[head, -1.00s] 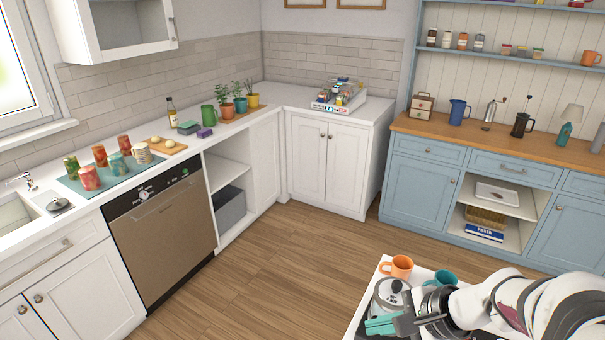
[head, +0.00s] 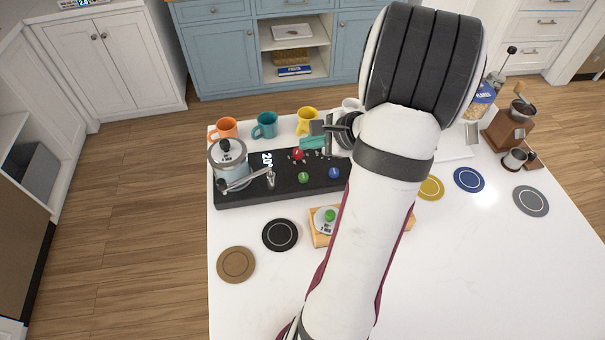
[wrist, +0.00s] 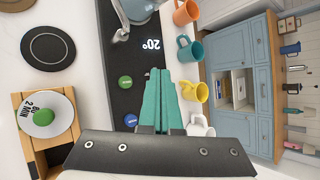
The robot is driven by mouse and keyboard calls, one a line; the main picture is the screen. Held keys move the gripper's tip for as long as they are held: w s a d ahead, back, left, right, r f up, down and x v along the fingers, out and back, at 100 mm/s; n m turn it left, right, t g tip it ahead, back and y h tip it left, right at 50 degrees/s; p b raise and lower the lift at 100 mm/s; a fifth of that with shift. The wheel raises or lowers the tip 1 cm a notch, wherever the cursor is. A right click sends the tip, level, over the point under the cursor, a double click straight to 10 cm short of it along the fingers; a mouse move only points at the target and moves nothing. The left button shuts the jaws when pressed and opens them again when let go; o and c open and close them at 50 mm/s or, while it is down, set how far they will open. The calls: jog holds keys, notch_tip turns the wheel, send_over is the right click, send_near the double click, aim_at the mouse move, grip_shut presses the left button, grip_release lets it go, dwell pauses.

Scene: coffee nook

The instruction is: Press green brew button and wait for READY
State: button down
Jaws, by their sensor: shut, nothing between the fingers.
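A wooden block (head: 319,240) on the white table carries a white disc with a green button (head: 330,215). The disc's lettering reads partly "2 MIN" in the wrist view, where the button (wrist: 40,118) shows at the lower left. My arm covers part of the block in the head view. My gripper (head: 303,143) has teal fingers, shut and empty, above the back of a black base. In the wrist view the fingers (wrist: 160,73) point over that base, apart from the block. No READY text is visible.
The black base (head: 240,196) bears a kettle (head: 229,170), a "20°" display, and red (head: 297,155), green (head: 304,178) and blue (head: 334,173) buttons. Orange (head: 224,128), teal (head: 265,125) and yellow (head: 308,118) mugs stand behind. Coasters lie in front. The table's front right is clear.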

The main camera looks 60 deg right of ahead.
aim_at(302, 174)
jog(key=shift+f, duration=4.35)
jog(key=shift+f, duration=0.1)
jog(key=shift+f, duration=0.3)
jog(key=shift+f, duration=0.8)
jog(key=shift+r, duration=1.25)
notch_tip(302, 174, up, 5)
